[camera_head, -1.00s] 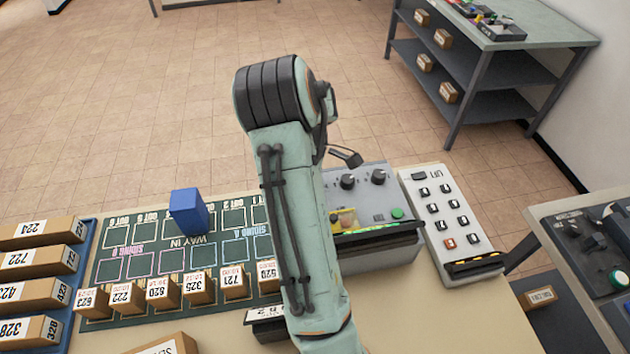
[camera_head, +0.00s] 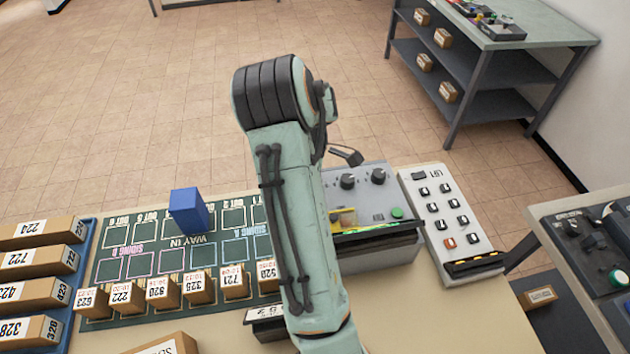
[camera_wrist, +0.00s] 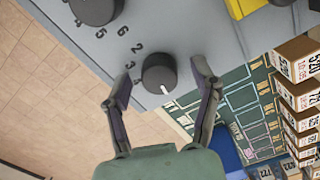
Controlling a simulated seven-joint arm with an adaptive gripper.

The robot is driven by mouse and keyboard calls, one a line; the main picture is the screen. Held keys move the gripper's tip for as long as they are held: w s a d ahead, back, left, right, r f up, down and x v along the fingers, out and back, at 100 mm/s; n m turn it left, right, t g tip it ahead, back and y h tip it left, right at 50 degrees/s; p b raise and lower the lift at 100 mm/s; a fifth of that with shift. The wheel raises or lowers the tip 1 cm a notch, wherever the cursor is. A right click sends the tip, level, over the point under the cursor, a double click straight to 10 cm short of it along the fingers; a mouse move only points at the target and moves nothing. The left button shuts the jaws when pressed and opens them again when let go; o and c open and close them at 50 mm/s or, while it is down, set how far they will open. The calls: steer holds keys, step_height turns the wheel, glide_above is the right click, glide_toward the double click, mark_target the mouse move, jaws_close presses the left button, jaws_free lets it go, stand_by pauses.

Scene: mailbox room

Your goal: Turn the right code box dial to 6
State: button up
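The code box (camera_head: 372,205) is a grey box with two black dials, a yellow-edged label and a green button. The dial nearer the mat (camera_head: 347,181) also shows in the wrist view (camera_wrist: 159,73), with numerals beside it and a white mark at its lower right edge. The other dial (camera_head: 378,176) is at the wrist view's top left (camera_wrist: 95,8). My gripper (camera_wrist: 162,84) is open, with one finger on each side of the dial nearer the mat. I cannot tell whether the fingers touch it. In the head view my arm hides most of the gripper.
A light panel with several switches (camera_head: 447,222) stands right of the code box. A green mat (camera_head: 143,262) with a blue block (camera_head: 189,212) and several numbered boxes lies left. A console (camera_head: 590,250) is at the right edge.

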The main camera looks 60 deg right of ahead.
step_height(320, 180, up, 12)
stand_by(0.5)
stand_by(0.4)
